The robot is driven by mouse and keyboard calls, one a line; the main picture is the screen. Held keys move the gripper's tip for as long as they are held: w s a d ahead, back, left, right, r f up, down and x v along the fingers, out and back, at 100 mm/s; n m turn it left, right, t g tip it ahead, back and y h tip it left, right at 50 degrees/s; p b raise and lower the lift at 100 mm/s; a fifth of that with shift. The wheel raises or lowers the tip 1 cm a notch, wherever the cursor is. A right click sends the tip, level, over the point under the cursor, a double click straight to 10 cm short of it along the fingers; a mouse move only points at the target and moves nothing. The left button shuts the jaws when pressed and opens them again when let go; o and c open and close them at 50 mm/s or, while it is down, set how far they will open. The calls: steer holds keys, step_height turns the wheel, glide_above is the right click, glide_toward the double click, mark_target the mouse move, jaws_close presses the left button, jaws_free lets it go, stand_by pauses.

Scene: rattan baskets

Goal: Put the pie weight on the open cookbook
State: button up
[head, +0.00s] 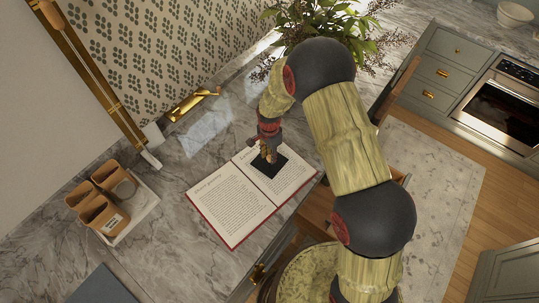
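The open cookbook (228,200) lies on the marble counter, its red cover edge showing around two printed pages. A dark square (270,168) shows on its right-hand page. My gripper (268,154) points down over the upper part of that page, in front of the dark square. Small golden-brown shapes show at its fingers; I cannot tell whether these are finger parts or a held thing. The finger gap is too small to make out, and I cannot tell whether the fingertips touch the page. I cannot identify the pie weight with certainty.
A gold object (192,103) lies near the wall. A leafy plant (335,22) stands behind my arm. Bare counter (165,255) surrounds the book's left side.

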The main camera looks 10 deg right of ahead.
steer(key=shift+o, duration=1)
steer(key=shift+r, duration=0.25)
step_height(320, 180, up, 12)
steer(key=b, duration=0.1)
steer(key=s+d+r+n+t, duration=0.1)
steer(key=s+d+r+n, duration=0.15)
steer(key=r, duration=0.45)
steer(key=s+d+r+n+t, duration=0.1)
steer(key=s+d+r, duration=0.1)
steer(key=s+r, duration=0.35)
steer(key=s+d+r+n+t, duration=0.1)
steer(key=s+d+r+n, duration=0.1)
steer(key=r, duration=0.7)
steer(key=s+d+r+n+t, duration=0.1)
steer(key=s+d+r+n, duration=0.1)
steer(key=s, duration=0.6)
steer(key=s+d+r+n+t, duration=0.1)
steer(key=s+d+r+n, duration=0.2)
steer(key=s, duration=0.6)
steer(key=shift+s+r+n+t, duration=0.25)
steer(key=shift+r+n+t, duration=0.05)
steer(key=shift+r+n, duration=0.5)
